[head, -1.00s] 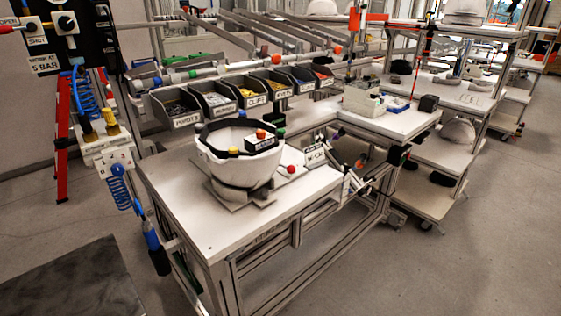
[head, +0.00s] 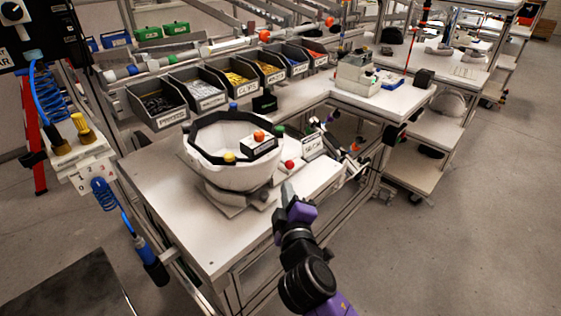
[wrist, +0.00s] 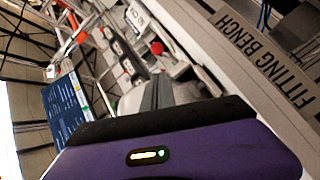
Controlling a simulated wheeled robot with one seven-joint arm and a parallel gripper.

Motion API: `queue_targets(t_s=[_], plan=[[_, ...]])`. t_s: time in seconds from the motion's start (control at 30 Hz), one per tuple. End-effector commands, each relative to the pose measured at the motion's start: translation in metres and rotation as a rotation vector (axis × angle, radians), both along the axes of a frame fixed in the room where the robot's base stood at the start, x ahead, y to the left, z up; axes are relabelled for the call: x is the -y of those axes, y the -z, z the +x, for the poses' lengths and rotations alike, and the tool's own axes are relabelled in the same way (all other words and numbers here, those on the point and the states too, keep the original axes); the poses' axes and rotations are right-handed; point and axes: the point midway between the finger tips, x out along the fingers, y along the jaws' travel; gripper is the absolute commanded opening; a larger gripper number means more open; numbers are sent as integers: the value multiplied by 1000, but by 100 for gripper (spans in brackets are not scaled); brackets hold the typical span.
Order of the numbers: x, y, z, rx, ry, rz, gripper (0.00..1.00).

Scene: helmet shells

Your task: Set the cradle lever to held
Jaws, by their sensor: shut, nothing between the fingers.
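The white helmet shell (head: 215,168) sits open side up in its grey cradle (head: 236,206) on the bench. A small red ball knob (head: 289,164), apparently the cradle lever's, stands just right of the cradle; the lever's arm is too small to make out. The red knob also shows in the wrist view (wrist: 156,47). A small label plate (head: 313,145) stands behind it, its words unreadable. My gripper (head: 287,188) is shut and empty, in front of the knob in the head view, with a gap visible between them. In the wrist view my fingers (wrist: 158,92) point toward the knob.
Grey part bins (head: 205,95) line the back of the bench. A black box with an orange button (head: 259,137) sits at the shell. The bench's front left top (head: 170,215) is clear.

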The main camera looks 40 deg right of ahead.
Motion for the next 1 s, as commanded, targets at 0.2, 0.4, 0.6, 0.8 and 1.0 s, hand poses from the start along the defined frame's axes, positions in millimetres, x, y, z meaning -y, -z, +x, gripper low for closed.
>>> queue_targets(t_s=[0.2, 0.4, 0.6, 0.8, 1.0], plan=[[1, -1, 1, 0, 4, -3, 0], [2, -1, 2, 0, 4, -3, 0], [16, -1, 20, 0, 5, -2, 0], [38, 3, 48, 0, 4, 0, 0], [54, 7, 70, -1, 4, -1, 0]])
